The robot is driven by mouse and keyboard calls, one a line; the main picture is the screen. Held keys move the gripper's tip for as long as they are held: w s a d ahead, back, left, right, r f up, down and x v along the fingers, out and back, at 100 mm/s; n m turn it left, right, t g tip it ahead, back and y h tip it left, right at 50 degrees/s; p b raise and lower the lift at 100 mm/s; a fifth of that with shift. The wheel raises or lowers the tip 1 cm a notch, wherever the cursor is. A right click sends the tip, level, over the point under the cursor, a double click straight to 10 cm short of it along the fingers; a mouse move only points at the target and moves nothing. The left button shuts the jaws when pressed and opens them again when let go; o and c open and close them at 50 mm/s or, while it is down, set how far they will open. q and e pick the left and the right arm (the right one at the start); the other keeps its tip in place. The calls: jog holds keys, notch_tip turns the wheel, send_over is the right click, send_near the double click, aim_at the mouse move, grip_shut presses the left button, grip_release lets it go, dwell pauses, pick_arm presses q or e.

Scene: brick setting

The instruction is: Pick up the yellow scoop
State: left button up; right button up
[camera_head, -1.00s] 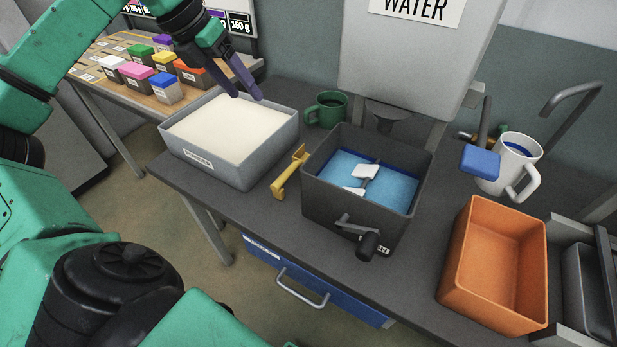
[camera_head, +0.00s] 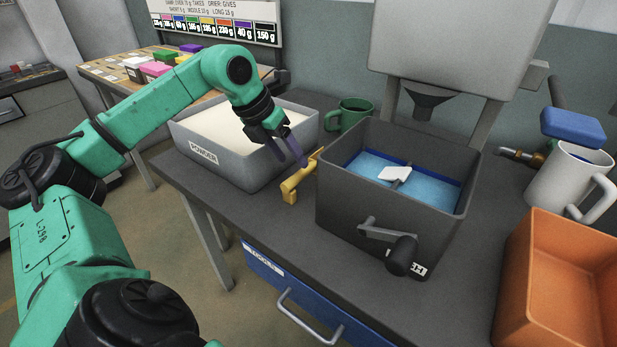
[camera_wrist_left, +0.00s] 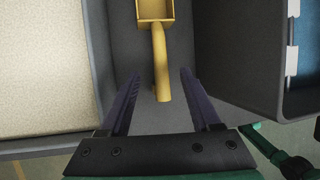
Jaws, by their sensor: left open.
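The yellow scoop (camera_head: 300,178) lies on the dark table between the grey powder bin and the dark mixing box. In the left wrist view the scoop (camera_wrist_left: 161,62) has its square cup at the top and its handle pointing down toward my fingers. My left gripper (camera_head: 292,155) is just above and beside the scoop in the head view. In the left wrist view my left gripper (camera_wrist_left: 163,97) is open, with the handle's end between its two purple fingers and a gap on each side. My right gripper is not in view.
The powder bin (camera_head: 212,166) stands close on the left and the mixing box (camera_head: 345,205), with a front crank (camera_head: 402,255), close on the right. A green mug (camera_head: 352,112) stands behind. An orange bin (camera_head: 520,260) and a white jug (camera_head: 560,185) are at the right.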

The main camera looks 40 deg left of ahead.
aim_at(299, 171)
pick_arm(q)
jog(key=x, duration=0.5)
jog(key=shift+d+f, duration=0.1)
jog(key=shift+f, duration=0.15)
grip_shut()
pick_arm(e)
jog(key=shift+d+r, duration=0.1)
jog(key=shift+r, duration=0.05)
pick_arm(q)
jog(key=shift+r, duration=0.15)
